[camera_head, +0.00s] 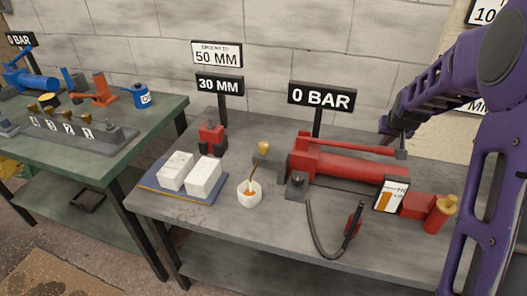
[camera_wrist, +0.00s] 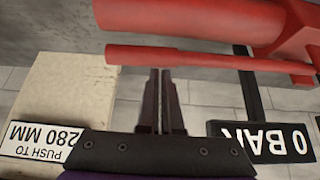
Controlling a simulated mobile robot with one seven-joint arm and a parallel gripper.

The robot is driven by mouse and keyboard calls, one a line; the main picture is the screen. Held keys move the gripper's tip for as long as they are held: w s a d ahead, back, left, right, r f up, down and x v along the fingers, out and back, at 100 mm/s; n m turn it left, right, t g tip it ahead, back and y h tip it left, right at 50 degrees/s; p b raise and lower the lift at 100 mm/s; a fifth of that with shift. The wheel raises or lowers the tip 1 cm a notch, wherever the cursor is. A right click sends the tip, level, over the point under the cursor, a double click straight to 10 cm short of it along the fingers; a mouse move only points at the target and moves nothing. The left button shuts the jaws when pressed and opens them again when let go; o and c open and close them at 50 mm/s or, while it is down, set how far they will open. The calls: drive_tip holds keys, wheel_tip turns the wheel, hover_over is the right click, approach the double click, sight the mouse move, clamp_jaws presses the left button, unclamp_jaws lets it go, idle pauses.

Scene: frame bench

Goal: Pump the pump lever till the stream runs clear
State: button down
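The pump lever (camera_head: 350,145) is a red bar lying nearly level above the red pump body (camera_head: 350,168) on the grey bench. In the wrist view the lever (camera_wrist: 190,57) crosses just beyond my fingertips. My gripper (camera_wrist: 160,72) has its two dark fingers side by side with almost no gap and nothing seen between them. In the head view my gripper (camera_head: 384,126) is near the lever's right end; whether it touches is unclear. A bent spout (camera_head: 252,176) hangs over a white cup (camera_head: 246,200) with amber liquid; the stream's clarity is hard to tell.
A sign (camera_head: 321,96) behind the pump reads 0 BAR. A gauge card (camera_head: 391,195) with an orange column and a red cylinder with a brass top (camera_head: 440,214) stand at right. A black hose (camera_head: 318,238) lies in front. White blocks (camera_head: 203,177) sit on a tray at left.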

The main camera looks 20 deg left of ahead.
wheel_tip(320, 180, up, 8)
drive_tip(key=p, duration=0.5)
drive_tip(key=shift+f, duration=0.2)
idle(0.4)
wheel_tip(320, 180, down, 6)
drive_tip(key=b, duration=0.4)
drive_tip(key=shift+r, duration=0.2)
drive_tip(key=shift+f+b, duration=0.45)
drive_tip(key=shift+f, duration=0.95)
wheel_tip(320, 180, up, 9)
drive_tip(key=p, duration=0.5)
drive_tip(key=shift+f, duration=0.2)
drive_tip(key=shift+d, duration=0.1)
wheel_tip(320, 180, up, 5)
drive_tip(key=p, duration=0.3)
